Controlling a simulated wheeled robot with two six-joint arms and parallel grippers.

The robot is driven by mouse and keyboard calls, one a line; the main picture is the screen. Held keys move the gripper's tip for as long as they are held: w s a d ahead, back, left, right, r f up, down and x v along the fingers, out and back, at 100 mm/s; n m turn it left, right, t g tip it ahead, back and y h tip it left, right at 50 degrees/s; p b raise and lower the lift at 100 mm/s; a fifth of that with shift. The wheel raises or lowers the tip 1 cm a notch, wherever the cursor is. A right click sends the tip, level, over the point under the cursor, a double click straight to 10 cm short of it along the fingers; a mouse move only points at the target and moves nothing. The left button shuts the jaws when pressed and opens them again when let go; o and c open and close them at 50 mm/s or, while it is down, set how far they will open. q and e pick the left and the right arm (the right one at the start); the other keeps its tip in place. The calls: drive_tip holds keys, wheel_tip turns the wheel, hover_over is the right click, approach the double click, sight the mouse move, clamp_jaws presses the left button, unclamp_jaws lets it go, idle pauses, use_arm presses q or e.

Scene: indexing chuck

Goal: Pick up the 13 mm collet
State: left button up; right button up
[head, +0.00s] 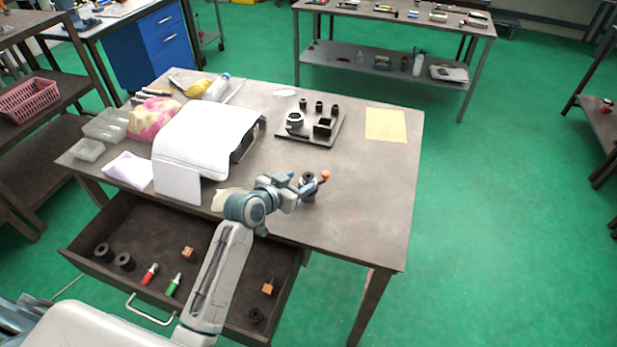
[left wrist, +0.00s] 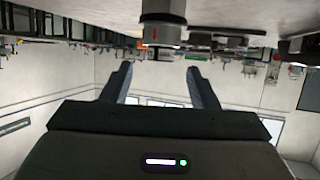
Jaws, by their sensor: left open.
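My left gripper (head: 311,189) is low over the front right part of the table in the head view. Its two fingers (left wrist: 157,70) are apart with nothing between them in the left wrist view. Several small dark collets (head: 319,105) stand on a tray at the back. No size marks are readable, so I cannot tell which is 13 mm.
The tray (head: 312,139) also holds dark fixtures. A white machine (head: 205,135) stands left of my arm. The open drawer (head: 150,215) holds dark rings, red and green tools and orange blocks. A yellow sheet (head: 386,125) lies at the back right. The table's right side is clear.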

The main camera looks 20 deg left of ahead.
sight(310, 175)
use_arm(q)
drive_tip(key=shift+p+x, duration=0.6)
drive_tip(key=shift+x, duration=1.15)
drive_tip(key=shift+a, duration=0.1)
drive_tip(key=shift+c, duration=0.4)
drive_tip(key=shift+r, duration=0.1)
drive_tip(key=c, duration=1)
drive_tip(key=shift+c, duration=0.2)
drive_tip(key=shift+r, duration=0.1)
